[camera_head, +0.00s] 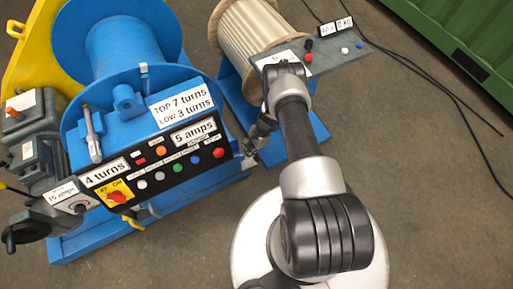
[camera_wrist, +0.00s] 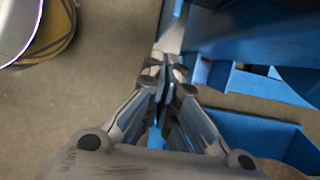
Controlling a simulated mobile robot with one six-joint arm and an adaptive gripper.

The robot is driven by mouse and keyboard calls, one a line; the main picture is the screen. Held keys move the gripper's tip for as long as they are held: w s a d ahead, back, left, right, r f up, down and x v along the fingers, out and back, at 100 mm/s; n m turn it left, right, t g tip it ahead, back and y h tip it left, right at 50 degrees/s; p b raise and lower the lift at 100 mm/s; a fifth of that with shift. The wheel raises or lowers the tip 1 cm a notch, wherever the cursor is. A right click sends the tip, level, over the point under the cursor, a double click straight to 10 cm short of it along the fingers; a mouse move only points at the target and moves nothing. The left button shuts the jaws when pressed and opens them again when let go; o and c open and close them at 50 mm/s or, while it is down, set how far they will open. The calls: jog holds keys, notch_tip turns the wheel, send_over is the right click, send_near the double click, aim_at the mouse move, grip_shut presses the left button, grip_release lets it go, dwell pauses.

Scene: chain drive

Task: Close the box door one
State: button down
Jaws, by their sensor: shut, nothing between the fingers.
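My gripper (camera_wrist: 166,68) is shut and empty in the wrist view. Its fingertips are close to blue metal parts of the machine; I cannot tell if they touch. In the head view my gripper (camera_head: 250,158) is small, beside the lower right end of the control panel, partly hidden by my arm. A blue box-like compartment (camera_wrist: 262,128) shows to the right of the fingers in the wrist view. No door marked one can be clearly made out, and I cannot tell whether a door is open or closed.
The blue winding machine (camera_head: 112,45) carries a black control panel (camera_head: 155,165) with buttons and labels. A rope drum (camera_head: 243,40) and a grey button plate (camera_head: 330,58) stand behind my arm. A green container (camera_head: 455,40) and loose black cables (camera_head: 440,85) are at the right.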

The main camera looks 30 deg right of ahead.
aim_at(237, 159)
jog(key=shift+a, duration=0.8)
jog(key=shift+s, duration=0.1)
jog(key=a, duration=0.5)
jog(key=shift+d, duration=0.1)
